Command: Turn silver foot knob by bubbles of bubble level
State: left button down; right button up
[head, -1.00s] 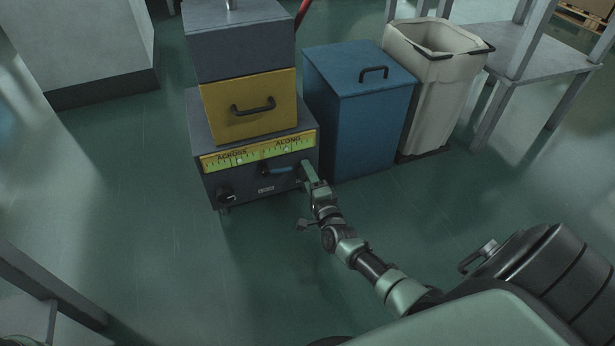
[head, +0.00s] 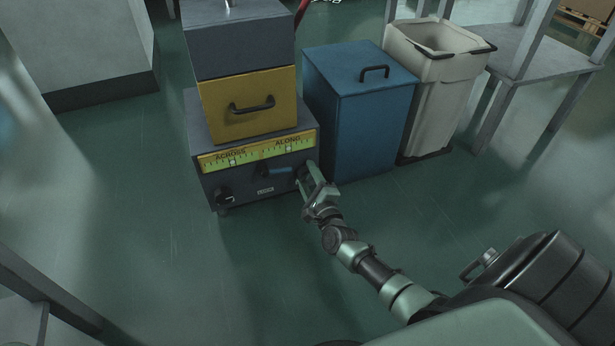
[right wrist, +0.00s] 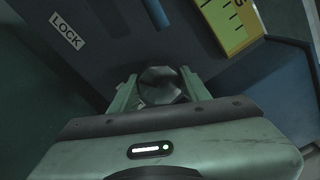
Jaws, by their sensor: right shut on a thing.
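The bubble level (head: 260,154) is a yellow-green strip across the top of the grey cabinet's front, marked ACROSS and ALONG. A small pale bubble shows at about the middle of each scale. My right gripper (head: 307,175) is at the right end of the cabinet front. In the right wrist view its fingers are shut around the round silver-grey foot knob (right wrist: 162,86). In the head view the fingers mostly hide this knob. Another knob, dark (head: 224,194), is at the lower left of the front. My left gripper is not in view.
A blue-handled lever (head: 278,170) and a LOCK label (head: 265,190) are on the cabinet front. A yellow drawer unit (head: 225,112) stands on the cabinet. A blue bin (head: 370,130) and a pale bin (head: 425,100) stand to its right. The floor in front is clear.

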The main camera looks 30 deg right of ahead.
jog(key=shift+f, duration=0.1)
jog(key=o, duration=1.4)
jog(key=shift+s, duration=0.1)
jog(key=p+v, duration=0.3)
jog(key=v, duration=0.4)
jog(key=shift+s+p, duration=0.3)
jog(key=shift+p, duration=0.1)
jog(key=shift+a, duration=0.1)
